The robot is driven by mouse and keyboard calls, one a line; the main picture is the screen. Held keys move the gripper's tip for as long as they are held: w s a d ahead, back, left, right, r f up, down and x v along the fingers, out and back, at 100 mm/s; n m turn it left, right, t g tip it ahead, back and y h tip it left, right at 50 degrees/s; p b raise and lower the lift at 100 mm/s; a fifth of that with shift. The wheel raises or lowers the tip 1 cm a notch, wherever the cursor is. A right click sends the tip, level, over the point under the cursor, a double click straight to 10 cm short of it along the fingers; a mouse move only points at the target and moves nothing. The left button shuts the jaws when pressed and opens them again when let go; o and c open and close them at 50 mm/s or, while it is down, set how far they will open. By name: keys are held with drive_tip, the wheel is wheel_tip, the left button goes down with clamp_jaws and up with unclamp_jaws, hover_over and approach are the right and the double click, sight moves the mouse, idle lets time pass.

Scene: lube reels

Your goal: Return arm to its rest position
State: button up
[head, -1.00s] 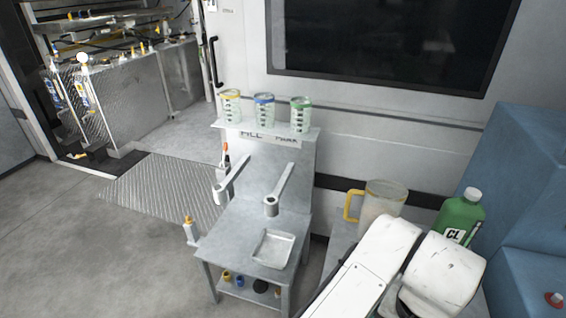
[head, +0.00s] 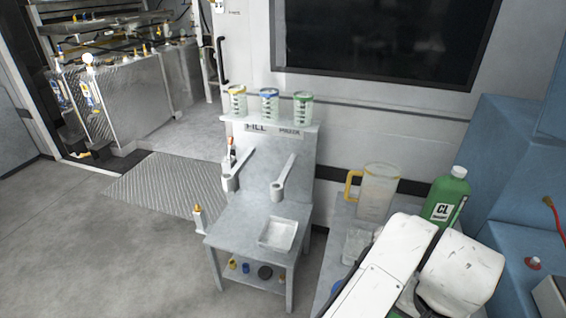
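My arm shows at the lower right in the head view as white, scuffed links, folded over a small table. My gripper is not visible; it is either hidden behind the links or out of the frame. Behind the arm stand a clear pitcher (head: 378,191) with a yellow handle and a green bottle (head: 446,199) with a white cap and a "CL" label. The links cover part of the table and the lower part of the bottle.
A grey stand (head: 262,226) with several lidded clear cups along its top shelf, two arm-like holders and a white tray (head: 278,234) is in the middle. Blue cabinets (head: 510,175) are at the right. The floor (head: 110,245) at the left is open.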

drive_tip(key=d+r+n+t+h, duration=0.2)
drive_tip(key=d+n+t+h, duration=0.15)
drive_tip(key=d, duration=1.25)
drive_tip(key=s+a+f+n+g+y, duration=0.1)
drive_tip(key=s+a+f+n+y, duration=0.1)
drive_tip(key=s+a+f, duration=0.4)
drive_tip(key=s+a+f+n+g+y, duration=0.2)
drive_tip(key=s+a+f, duration=0.4)
drive_tip(key=s+f, duration=0.5)
drive_tip(key=shift+s+f, duration=0.25)
drive_tip(key=shift+s, duration=0.25)
